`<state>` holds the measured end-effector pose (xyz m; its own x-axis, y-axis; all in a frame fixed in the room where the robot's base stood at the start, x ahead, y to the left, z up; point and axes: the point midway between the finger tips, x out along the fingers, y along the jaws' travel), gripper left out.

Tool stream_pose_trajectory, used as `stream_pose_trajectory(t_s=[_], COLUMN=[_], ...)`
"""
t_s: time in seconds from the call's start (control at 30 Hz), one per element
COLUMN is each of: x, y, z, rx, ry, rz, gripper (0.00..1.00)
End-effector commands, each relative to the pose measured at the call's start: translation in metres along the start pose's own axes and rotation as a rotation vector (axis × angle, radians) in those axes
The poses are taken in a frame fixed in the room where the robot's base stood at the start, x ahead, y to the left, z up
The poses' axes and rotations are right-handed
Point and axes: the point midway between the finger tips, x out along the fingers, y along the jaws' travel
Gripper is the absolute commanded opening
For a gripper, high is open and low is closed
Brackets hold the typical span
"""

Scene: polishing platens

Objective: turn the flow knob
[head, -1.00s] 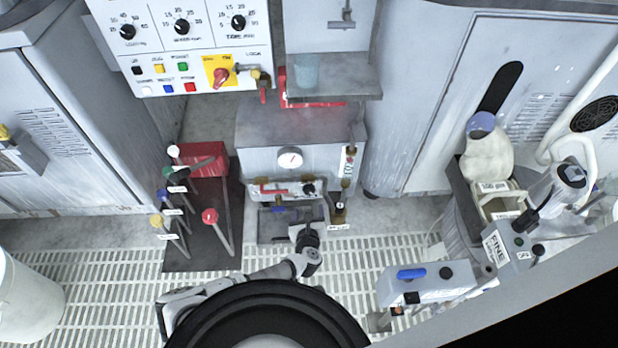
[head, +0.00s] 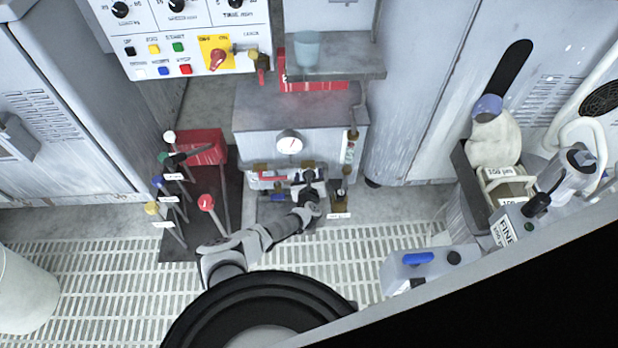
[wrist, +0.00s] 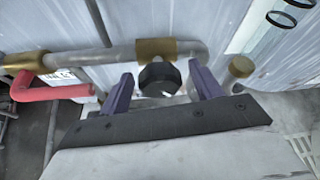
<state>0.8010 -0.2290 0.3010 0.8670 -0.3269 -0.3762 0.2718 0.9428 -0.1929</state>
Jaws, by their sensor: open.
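The flow knob (wrist: 157,79) is a black knob on a grey pipe with brass fittings, seen in the wrist view. My gripper (wrist: 162,86) is open, with one purple finger on each side of the knob. Gaps show between the knob and both fingers, and the gripper is not closed on it. In the head view my gripper (head: 309,182) is at the pipework on the front of the grey cabinet (head: 255,158), and the arm end largely hides the knob there.
A red lever handle (wrist: 45,88) is left of the knob, and a brass fitting (wrist: 241,67) with a clear tube is to the right. A round gauge (head: 289,142) is above the pipework. Several coloured-knob levers (head: 206,202) stand to the left.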

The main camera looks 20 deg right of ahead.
Motion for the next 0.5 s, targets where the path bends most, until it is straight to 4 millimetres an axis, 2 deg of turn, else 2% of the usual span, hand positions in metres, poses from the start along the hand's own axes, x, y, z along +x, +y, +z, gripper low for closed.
stream_pose_trajectory(t_s=[0.33,0.5], x=[0.0037,0.0035], y=[0.0002,0.0001], z=[0.0006,0.0005], rx=[-0.002,-0.001], ry=[0.000,0.000], rz=[0.001,0.001], gripper=[0.64,0.43])
